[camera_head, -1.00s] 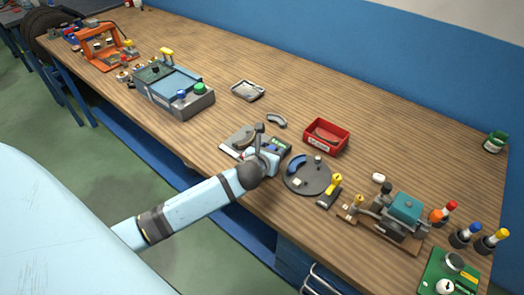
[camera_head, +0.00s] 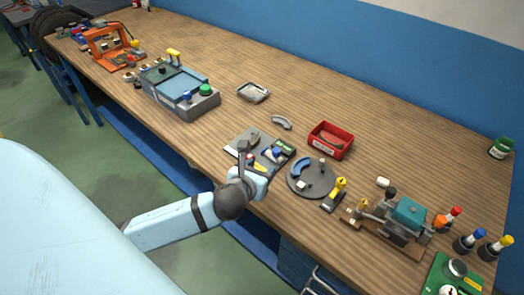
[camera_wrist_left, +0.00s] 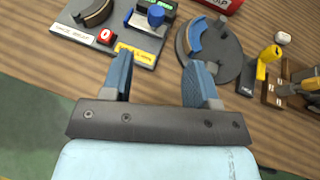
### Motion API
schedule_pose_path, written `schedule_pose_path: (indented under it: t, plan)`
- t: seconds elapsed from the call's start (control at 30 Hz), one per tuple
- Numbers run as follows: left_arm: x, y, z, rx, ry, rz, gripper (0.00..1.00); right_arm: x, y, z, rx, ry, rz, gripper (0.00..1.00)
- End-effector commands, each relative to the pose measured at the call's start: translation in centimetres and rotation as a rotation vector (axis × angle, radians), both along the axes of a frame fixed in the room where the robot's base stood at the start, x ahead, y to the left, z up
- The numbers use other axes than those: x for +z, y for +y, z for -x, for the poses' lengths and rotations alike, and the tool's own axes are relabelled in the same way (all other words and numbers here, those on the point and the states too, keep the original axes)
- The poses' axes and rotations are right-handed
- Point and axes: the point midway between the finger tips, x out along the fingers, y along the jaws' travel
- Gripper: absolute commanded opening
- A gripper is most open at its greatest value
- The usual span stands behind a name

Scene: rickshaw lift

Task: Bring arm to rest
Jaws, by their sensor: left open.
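My left arm comes in from the left in the head view, and its gripper (camera_head: 250,165) is over the near edge of the wooden workbench (camera_head: 310,85). In the left wrist view the two blue fingers of the left gripper (camera_wrist_left: 160,80) stand wide apart with nothing between them. The fingers point toward the gap between a grey plate with a curved part (camera_wrist_left: 72,38) and a dark round plate (camera_wrist_left: 228,62). My right gripper is not in view.
A red bin (camera_head: 330,140) and a small metal tray (camera_head: 252,92) lie farther back. A blue-grey box with buttons (camera_head: 180,92) is to the left. A teal-topped device (camera_head: 407,213) and several bottles stand at the right. Green floor lies in front of the bench.

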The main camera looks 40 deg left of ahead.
Motion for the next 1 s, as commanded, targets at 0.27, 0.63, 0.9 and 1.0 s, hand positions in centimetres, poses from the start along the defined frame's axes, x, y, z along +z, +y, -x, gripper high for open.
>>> schedule_pose_path:
  t: [0.27, 0.63, 0.9, 1.0]
  plan:
    - [0.0, 0.0, 0.0, 0.001, 0.0, 0.008, 0.54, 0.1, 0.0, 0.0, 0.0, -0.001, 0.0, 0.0]
    - [-3.6, -4.3, 4.4, 0.294, 0.074, 0.938, 0.54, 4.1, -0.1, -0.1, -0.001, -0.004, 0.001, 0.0]
    - [-5.9, -8.4, 10.0, 0.827, 0.144, 1.92, 0.54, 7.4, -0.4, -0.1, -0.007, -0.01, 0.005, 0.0]
    - [-6.4, -9.3, 11.8, 1.035, 0.148, 2.21, 0.54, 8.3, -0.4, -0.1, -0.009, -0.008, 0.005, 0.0]
